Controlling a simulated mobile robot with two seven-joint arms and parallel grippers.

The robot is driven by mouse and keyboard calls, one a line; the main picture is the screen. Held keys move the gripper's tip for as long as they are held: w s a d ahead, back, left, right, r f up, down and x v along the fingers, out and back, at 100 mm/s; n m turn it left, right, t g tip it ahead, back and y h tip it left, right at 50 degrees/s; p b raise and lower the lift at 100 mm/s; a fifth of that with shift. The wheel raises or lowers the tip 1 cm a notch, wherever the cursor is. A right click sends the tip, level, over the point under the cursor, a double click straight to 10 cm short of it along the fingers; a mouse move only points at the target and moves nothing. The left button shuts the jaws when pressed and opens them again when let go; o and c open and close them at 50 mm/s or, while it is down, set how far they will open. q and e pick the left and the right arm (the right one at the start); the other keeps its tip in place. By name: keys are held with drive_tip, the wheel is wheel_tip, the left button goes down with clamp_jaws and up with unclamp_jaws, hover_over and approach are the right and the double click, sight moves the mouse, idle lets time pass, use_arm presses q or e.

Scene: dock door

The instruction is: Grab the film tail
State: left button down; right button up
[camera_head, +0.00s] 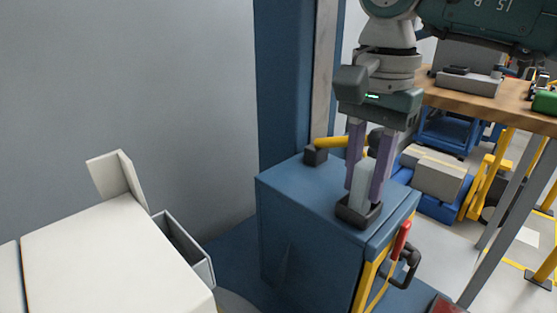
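The film tail looks to be the pale, whitish strip (362,184) standing upright in a small dark holder (358,214) on top of a blue cabinet (310,207). My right gripper (364,194) points straight down from above, with its two purple fingers on either side of the pale strip. The fingertips are low, just above the holder. I cannot tell whether the fingers press on the strip or stand slightly apart from it. My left gripper is not in view.
A yellow handle (328,142) on a dark mount sits at the cabinet's back edge. A red-gripped lever (401,240) is on its right side. A blue post (283,90) rises behind. A white box-like unit (115,258) stands left. A wooden-topped table (505,103) is at right.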

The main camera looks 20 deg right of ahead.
clamp_jaws()
